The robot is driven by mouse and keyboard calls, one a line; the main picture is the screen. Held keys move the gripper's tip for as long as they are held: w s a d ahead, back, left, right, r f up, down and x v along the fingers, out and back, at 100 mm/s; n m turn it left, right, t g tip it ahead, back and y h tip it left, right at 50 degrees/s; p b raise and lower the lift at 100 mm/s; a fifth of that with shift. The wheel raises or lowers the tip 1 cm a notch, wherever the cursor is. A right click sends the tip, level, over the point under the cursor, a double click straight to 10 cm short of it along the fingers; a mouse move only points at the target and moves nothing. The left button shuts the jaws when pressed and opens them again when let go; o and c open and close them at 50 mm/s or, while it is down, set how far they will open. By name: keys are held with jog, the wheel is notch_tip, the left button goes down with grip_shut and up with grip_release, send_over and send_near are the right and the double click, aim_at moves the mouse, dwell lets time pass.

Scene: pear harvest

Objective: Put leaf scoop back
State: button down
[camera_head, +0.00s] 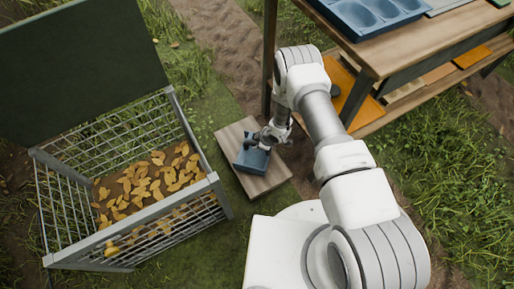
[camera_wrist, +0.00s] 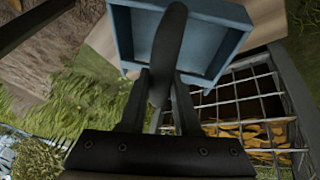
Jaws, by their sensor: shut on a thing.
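The leaf scoop (camera_head: 251,160) is a blue open tray with a dark handle. My gripper (camera_head: 266,140) is shut on the handle, with the scoop over the wooden board (camera_head: 270,182) on the ground. I cannot tell whether the scoop touches the board. In the wrist view the scoop (camera_wrist: 218,37) fills the top middle, its open side showing and empty. Its dark handle (camera_wrist: 168,45) stands between the fingers of my gripper (camera_wrist: 160,85). Part of the board (camera_wrist: 103,42) shows behind the scoop.
A wire bin (camera_head: 140,228) with yellow leaves (camera_head: 150,185) stands at left, its dark green lid (camera_head: 75,75) raised. A wooden table (camera_head: 410,45) with a blue moulded tray (camera_head: 365,14) and a lower shelf stands at upper right. Grass and a dirt strip lie between.

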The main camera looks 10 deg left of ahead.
jog(key=shift+f, duration=1.2)
jog(key=shift+b, duration=0.3)
jog(key=shift+f, duration=0.2)
jog(key=c, duration=0.6)
grip_release()
jog(key=shift+c, duration=0.2)
jog(key=shift+r, duration=0.1)
jog(key=shift+r, duration=0.2)
jog(key=p+v, duration=0.5)
jog(key=v, duration=0.6)
jog(key=shift+r, duration=0.4)
